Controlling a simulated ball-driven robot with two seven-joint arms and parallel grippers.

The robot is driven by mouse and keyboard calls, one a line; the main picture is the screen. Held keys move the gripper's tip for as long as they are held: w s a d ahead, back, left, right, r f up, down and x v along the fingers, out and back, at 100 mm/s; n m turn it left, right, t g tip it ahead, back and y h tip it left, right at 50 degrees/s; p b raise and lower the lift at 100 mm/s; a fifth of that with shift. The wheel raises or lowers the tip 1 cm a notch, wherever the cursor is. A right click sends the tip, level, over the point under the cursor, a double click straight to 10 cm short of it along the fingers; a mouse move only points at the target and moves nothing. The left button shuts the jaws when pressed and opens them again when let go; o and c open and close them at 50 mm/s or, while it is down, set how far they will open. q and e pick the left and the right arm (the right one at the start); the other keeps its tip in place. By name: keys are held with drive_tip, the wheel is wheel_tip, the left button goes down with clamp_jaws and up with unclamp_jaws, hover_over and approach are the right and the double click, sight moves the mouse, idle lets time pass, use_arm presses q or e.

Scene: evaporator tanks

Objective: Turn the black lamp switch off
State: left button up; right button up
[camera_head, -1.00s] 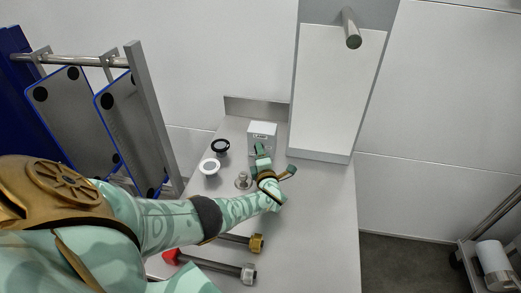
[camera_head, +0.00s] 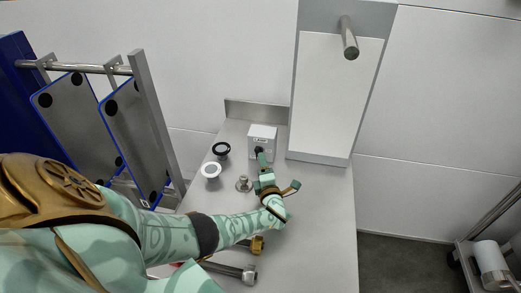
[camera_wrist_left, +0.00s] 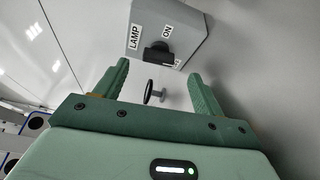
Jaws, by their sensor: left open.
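The lamp box (camera_head: 263,136) is a grey-white box at the back of the steel bench. The black lamp switch (camera_head: 260,150) is a small knob low on its front face, partly covered by a finger. In the left wrist view, the black switch (camera_wrist_left: 156,54) sits beside the labels LAMP and ON; a further label below it is mostly hidden. My left gripper (camera_head: 279,172) is open and empty in front of the box. In the wrist view, its spread fingers (camera_wrist_left: 159,73) point toward the box, with the switch between and slightly beyond them. My right gripper is out of view.
A black ring-shaped part (camera_head: 221,149), a white ring-shaped part (camera_head: 211,170) and a small metal fitting (camera_head: 243,184) stand left of the gripper. Rods with metal ends (camera_head: 249,273) lie nearer. A tall white panel (camera_head: 333,95) stands right of the box. The bench's right side is clear.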

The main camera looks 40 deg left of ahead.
use_arm(q)
drive_tip(key=p+v, duration=0.2)
drive_tip(key=v, duration=0.9)
drive_tip(key=shift+d, duration=0.15)
drive_tip(key=shift+c, duration=0.3)
